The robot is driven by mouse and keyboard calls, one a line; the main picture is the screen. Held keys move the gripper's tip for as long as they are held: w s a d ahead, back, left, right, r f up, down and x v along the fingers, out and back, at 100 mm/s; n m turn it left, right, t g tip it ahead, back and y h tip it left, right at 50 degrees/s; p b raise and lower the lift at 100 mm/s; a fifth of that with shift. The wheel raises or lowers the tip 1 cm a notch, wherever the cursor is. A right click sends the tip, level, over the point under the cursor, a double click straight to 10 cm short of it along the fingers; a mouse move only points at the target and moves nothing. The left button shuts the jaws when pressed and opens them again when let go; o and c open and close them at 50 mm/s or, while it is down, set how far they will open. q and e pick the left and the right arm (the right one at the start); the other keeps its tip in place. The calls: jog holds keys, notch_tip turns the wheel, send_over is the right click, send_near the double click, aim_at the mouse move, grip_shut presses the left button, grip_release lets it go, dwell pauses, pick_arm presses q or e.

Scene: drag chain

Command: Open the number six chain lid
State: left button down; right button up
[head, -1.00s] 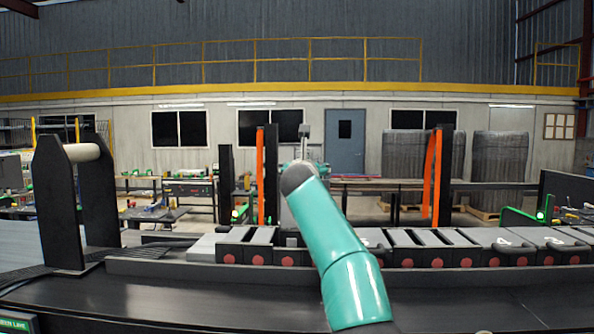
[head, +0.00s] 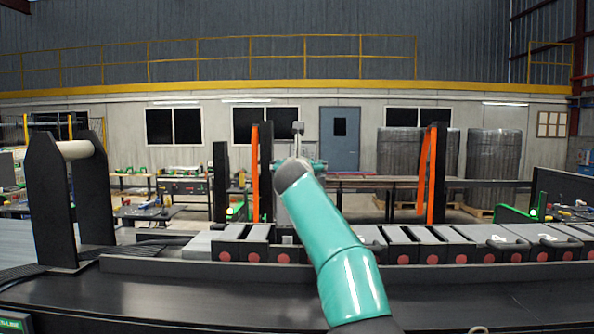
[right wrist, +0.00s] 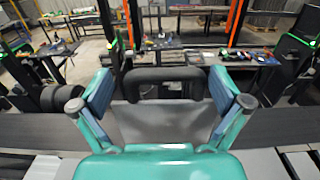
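The drag chain (head: 400,251) runs across the head view as a row of grey lids in black links with red dots. White numbers that look like 4 (head: 497,239) and 3 (head: 547,238) mark lids at the right; I cannot make out a six. My teal right arm covers the middle of the chain and hides its gripper there. In the right wrist view my right gripper (right wrist: 160,97) is open, its fingers on either side of a grey lid (right wrist: 163,125) with a black handle (right wrist: 165,74). I cannot tell whether they touch it. My left gripper is not in view.
A black trough edge (head: 210,270) runs in front of the chain. A black stand with a pale roller (head: 75,150) rises at the left. Black posts with orange straps (head: 254,175) stand behind the chain. Work tables (head: 187,188) lie farther back.

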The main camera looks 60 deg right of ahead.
jog(key=v, duration=1.1)
jog(key=shift+a, duration=0.3)
jog(key=shift+s, duration=0.15)
